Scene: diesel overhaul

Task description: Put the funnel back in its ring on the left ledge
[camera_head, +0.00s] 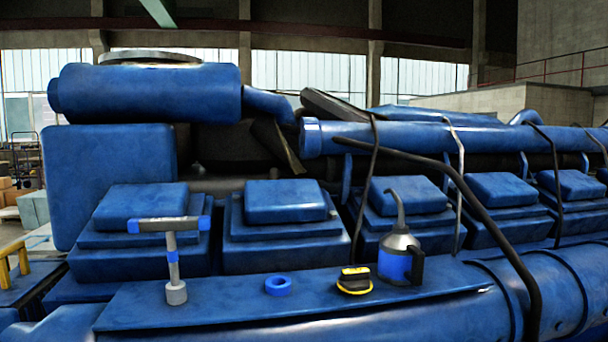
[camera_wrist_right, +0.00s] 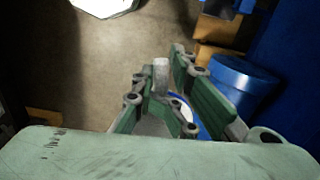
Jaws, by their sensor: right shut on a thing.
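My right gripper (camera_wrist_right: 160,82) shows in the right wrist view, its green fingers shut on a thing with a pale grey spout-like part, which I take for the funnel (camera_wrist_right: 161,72). A bit of white and blue rim shows lower between the fingers; the rest is hidden. In the head view an empty blue ring (camera_head: 278,286) lies on the blue engine ledge (camera_head: 225,312). I cannot tell whether this is the funnel's ring. Neither gripper shows in the head view.
On the ledge stand a T-handled tool (camera_head: 172,255), a yellow and black cap (camera_head: 354,281) and a spouted oil can (camera_head: 397,255). Engine covers rise behind. In the right wrist view a blue drum (camera_wrist_right: 242,82) is close to the fingers, with bare floor at left.

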